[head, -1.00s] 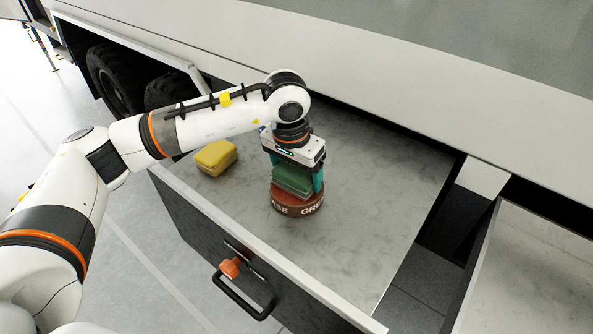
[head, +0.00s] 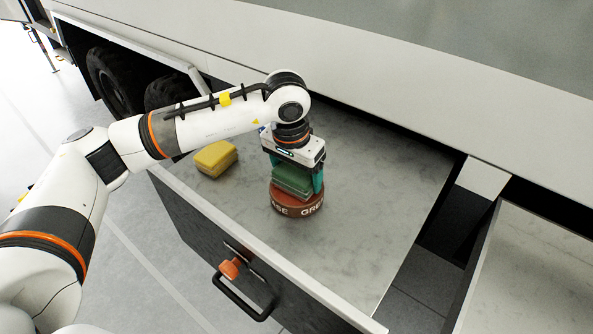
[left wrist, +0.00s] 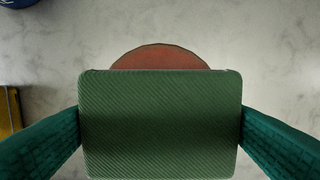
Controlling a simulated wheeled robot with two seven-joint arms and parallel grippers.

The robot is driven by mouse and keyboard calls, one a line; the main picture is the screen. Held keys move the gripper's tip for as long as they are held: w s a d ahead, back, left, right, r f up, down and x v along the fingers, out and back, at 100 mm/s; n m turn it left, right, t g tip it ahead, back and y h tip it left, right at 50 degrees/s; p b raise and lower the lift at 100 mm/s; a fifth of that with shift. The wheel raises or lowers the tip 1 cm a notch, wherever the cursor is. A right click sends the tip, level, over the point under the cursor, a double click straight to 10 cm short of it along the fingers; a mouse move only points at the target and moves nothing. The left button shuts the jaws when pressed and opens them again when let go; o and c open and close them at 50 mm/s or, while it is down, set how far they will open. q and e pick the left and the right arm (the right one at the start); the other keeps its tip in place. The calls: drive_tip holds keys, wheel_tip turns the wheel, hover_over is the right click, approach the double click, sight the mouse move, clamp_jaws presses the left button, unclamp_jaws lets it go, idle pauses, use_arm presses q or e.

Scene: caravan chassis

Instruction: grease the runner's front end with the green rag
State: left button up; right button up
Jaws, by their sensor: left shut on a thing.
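My left gripper (head: 296,175) is shut on the green rag (head: 291,181), a folded block held between its two teal fingers. The rag also fills the lower middle of the left wrist view (left wrist: 160,125), with a finger against each side. It is right over the round red-brown grease tin (head: 298,208), whose lettering partly shows; I cannot tell whether the rag touches the grease. The tin's top shows behind the rag in the left wrist view (left wrist: 160,58). The tin stands in the open drawer (head: 370,230). I cannot pick out the runner's front end for sure. My right gripper is not in view.
A yellow folded rag or sponge (head: 215,158) lies in the drawer, left of the tin. The drawer's front wall (head: 260,250) has a black handle (head: 243,298) with an orange latch (head: 230,268). A second pale drawer or tray (head: 535,270) is at right. The drawer's right side is bare.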

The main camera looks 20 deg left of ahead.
sight(297, 170)
use_arm(q)
drive_tip(key=shift+r+p, duration=1.15)
drive_tip(key=shift+r, duration=2.35)
drive_tip(key=shift+f, duration=0.1)
